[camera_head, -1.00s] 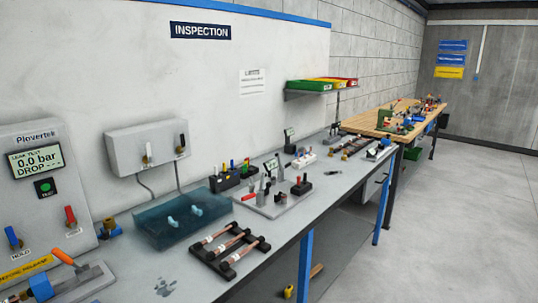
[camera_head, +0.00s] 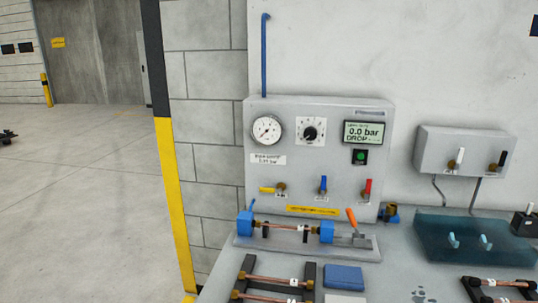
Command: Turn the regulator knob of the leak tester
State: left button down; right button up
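The leak tester (camera_head: 330,160) is a grey panel mounted against the wall, in the middle of the head view. Its regulator knob (camera_head: 310,133) is a small black knob on a white scale plate, between the round gauge (camera_head: 267,130) and the display (camera_head: 363,133) reading 0.0 bar. A yellow lever (camera_head: 267,190), a blue lever (camera_head: 323,184) and a red lever (camera_head: 367,188) sit along the lower panel. A green button (camera_head: 360,157) is under the display. Neither of my grippers shows in the head view.
A clamping fixture with blue ends (camera_head: 327,232) holds a copper tube (camera_head: 285,229) in front of the panel. A rack (camera_head: 308,278) with copper tubes, a blue block (camera_head: 344,276) and a teal tank (camera_head: 470,240) share the bench. A yellow-black post (camera_head: 172,190) stands left; floor there is open.

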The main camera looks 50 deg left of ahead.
aim_at(310, 133)
jog(key=u, duration=1.2)
